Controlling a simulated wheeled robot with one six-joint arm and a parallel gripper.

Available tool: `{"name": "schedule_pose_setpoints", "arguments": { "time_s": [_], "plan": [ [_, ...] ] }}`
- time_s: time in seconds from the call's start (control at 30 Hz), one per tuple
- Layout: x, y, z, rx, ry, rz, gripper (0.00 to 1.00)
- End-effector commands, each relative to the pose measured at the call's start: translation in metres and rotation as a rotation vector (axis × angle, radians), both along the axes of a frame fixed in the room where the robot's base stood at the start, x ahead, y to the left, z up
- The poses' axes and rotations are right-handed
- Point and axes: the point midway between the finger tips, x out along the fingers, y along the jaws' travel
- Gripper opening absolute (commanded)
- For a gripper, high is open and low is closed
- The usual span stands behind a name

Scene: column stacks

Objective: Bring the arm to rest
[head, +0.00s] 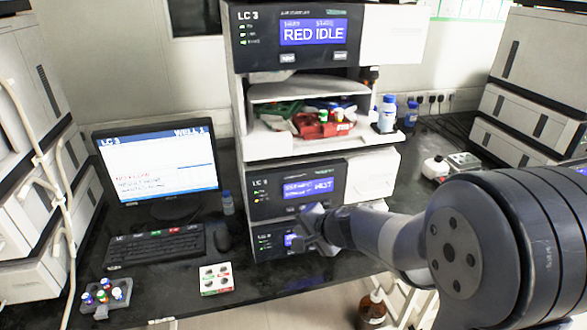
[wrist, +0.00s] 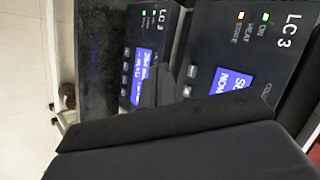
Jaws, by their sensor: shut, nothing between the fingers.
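My arm reaches in from the right in the head view, and my gripper (head: 316,230) is in front of the lower modules of the LC 3 column stack (head: 298,180). My gripper is shut and holds nothing. In the wrist view the dark gripper body fills the lower part and its fingers (wrist: 160,88) point at the module fronts. Two module panels show there, a lower module (wrist: 133,95) and the one above it (wrist: 225,50), each with a lit blue display. I cannot tell whether the fingertips touch a panel. My arm hides part of the lower modules.
A monitor (head: 160,165), keyboard (head: 155,247) and mouse (head: 222,238) stand left of the stack. A vial tray (head: 216,279) and a vial rack (head: 106,295) lie near the bench front. A brown bottle (head: 372,308) stands below the bench.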

Motion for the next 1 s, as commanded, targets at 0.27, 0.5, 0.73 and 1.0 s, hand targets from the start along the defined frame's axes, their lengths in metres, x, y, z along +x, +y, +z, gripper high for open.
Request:
{"name": "schedule_pose_setpoints", "arguments": {
  "time_s": [0.27,0.5,0.73,1.0],
  "plan": [
    [0.008,0.003,0.005,0.001,0.004,0.001,0.0],
    [-0.016,-0.005,-0.002,0.001,-0.002,0.0,0.0],
    [-0.035,-0.01,-0.001,0.0,-0.001,-0.001,0.0],
    [-0.04,-0.011,0.0,0.0,0.0,0.0,0.0]
  ]
}}
